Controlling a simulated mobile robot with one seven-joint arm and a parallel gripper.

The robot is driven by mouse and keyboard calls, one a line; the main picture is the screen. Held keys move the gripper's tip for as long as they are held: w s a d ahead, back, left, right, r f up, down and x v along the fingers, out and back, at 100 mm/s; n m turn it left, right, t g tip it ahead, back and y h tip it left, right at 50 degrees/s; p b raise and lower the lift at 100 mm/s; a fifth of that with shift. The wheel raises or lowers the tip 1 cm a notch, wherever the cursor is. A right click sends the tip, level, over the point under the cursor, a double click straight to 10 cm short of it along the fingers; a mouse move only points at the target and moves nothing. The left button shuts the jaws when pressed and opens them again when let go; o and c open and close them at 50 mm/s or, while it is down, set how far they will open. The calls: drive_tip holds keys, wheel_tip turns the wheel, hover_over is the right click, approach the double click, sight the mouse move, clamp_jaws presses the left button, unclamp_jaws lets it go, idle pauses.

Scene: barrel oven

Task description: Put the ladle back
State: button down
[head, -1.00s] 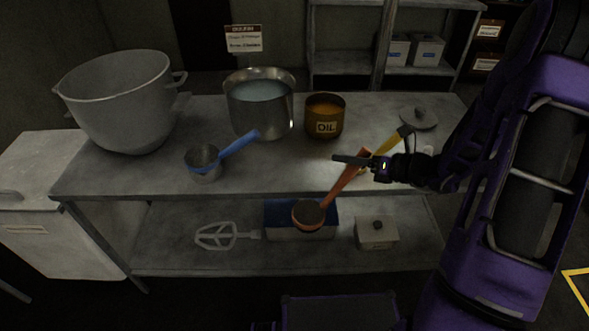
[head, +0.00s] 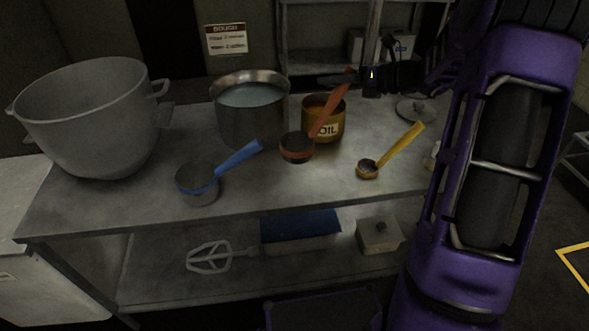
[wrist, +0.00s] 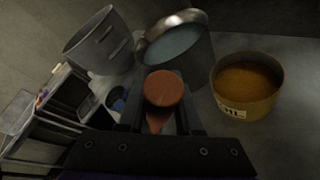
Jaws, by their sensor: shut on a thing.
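My gripper (head: 348,79) is shut on the orange handle of a ladle (head: 328,113). The ladle hangs bowl down and tilted, its bowl in front of the oil can (head: 325,128). I cannot tell if the bowl touches the table. In the wrist view the handle's end (wrist: 163,89) shows between the fingers (wrist: 165,82); the bowl is hidden there. A blue-handled ladle (head: 198,183) and a yellow-handled ladle (head: 368,169) rest on the metal table (head: 290,193).
A large grey pot (head: 85,120) stands at the left, and a steel pot of water (head: 250,122) stands left of the oil can. A lid (head: 417,110) lies at the right. The table's front middle is clear.

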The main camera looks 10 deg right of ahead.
wheel_tip(320, 180, down, 10)
drive_tip(key=b, duration=0.1)
drive_tip(key=shift+r, duration=0.15)
drive_tip(key=c, duration=0.6)
unclamp_jaws()
drive_tip(key=shift+b, duration=0.3)
drive_tip(key=p+v, duration=0.1)
drive_tip(key=v, duration=1.1)
